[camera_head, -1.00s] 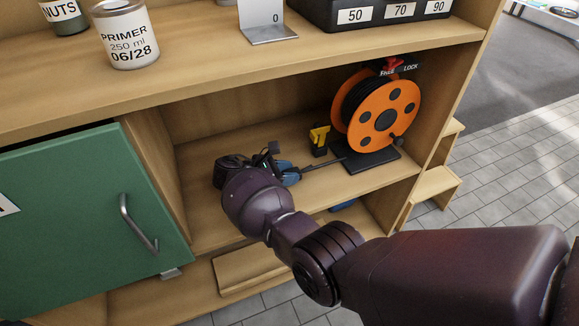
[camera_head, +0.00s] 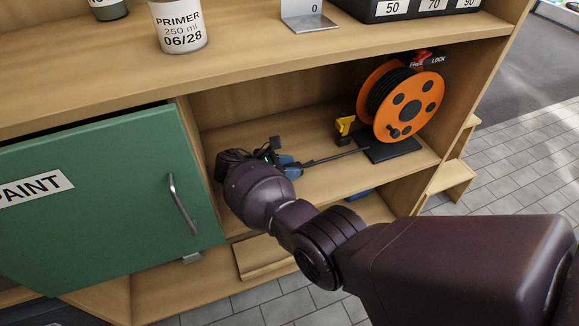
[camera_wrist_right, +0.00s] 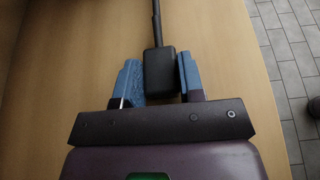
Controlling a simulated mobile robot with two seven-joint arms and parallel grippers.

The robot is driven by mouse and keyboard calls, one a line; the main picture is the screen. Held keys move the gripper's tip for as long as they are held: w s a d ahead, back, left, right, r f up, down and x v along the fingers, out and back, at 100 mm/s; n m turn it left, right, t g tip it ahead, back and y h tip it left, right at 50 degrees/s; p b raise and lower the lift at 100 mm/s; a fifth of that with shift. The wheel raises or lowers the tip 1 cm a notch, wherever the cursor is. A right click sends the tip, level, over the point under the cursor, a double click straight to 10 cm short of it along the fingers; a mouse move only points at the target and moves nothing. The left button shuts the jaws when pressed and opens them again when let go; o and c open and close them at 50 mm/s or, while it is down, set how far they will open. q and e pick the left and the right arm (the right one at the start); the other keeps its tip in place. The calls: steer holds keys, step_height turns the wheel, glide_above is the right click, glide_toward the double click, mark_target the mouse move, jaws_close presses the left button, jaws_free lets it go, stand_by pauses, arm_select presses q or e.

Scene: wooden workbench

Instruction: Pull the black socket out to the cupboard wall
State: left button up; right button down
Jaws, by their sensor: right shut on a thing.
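My right gripper (camera_head: 288,168) has blue fingers and is shut on the black socket (camera_wrist_right: 160,70), which lies between the fingertips in the right wrist view. In the head view my wrist mostly hides the socket. A black cable (camera_head: 335,156) runs from the socket to the orange cable reel (camera_head: 408,108) on its black base. The reel stands at the right of the open shelf compartment. The wooden cupboard wall (camera_head: 196,140) is at the compartment's left, and my right wrist is close to it. My left gripper is not in view.
A yellow holder (camera_head: 345,128) stands between gripper and reel. A red lever with FREE and LOCK marks (camera_head: 425,58) sits atop the reel. The green PAINT door (camera_head: 110,200) is left of the wall. A primer can (camera_head: 180,28) stands on the top above.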

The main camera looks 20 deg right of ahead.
steer(key=c, duration=0.7)
jaws_free()
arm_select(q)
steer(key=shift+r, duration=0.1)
arm_select(e)
steer(key=shift+r, duration=0.1)
steer(key=shift+r, duration=0.35)
arm_select(q)
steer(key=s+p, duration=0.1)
steer(key=p, duration=0.3)
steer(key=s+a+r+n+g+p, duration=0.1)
steer(key=p, duration=0.3)
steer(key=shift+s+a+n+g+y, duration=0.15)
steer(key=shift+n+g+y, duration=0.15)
arm_select(e)
step_height(320, 180, up, 19)
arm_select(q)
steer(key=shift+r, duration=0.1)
